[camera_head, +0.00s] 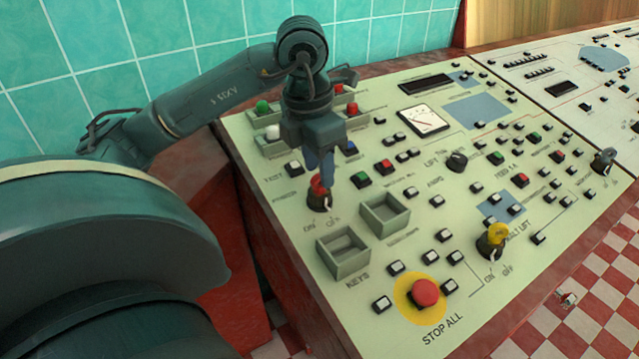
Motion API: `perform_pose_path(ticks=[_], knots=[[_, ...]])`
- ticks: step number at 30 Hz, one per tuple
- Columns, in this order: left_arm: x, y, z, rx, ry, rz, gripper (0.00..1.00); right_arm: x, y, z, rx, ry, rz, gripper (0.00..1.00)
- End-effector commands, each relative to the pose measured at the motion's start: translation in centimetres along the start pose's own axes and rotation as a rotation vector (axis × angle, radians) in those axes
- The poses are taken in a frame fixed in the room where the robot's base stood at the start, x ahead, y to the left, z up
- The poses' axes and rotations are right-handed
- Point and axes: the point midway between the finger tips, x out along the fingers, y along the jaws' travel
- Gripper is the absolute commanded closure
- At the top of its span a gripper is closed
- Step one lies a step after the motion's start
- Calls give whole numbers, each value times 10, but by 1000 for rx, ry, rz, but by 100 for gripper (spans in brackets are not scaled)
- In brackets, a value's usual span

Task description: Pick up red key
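The red key (318,187) stands upright in a black keyswitch marked ON and OFF, on the left part of the pale green control panel (405,180). My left gripper (321,172) points down directly above the red key, its fingertips at the key's top. The fingers overlap in this view, so I cannot tell whether they are open or shut, or whether they touch the key. My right gripper is not in view. A yellow key (498,235) stands in another ON/OFF keyswitch, at the lower right.
Two shallow empty boxes (343,251) sit in front of the red key, one near the KEYS label. A red STOP ALL button (425,292) is near the panel's front corner. Coloured buttons and small switches surround the key. A tiled wall (150,45) stands behind my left arm.

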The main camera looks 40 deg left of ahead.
Motion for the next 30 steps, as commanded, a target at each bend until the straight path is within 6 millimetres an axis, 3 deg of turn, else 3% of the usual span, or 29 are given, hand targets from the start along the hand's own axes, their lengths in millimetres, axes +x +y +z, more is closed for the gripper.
perform_pose_path(ticks=[4,13,26,30], knots=[[21,0,-1,-1,2,-1,64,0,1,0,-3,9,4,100],[25,0,0,0,0,0,64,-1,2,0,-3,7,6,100],[25,0,0,0,0,0,99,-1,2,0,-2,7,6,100],[25,0,0,0,0,0,100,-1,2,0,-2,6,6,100]])
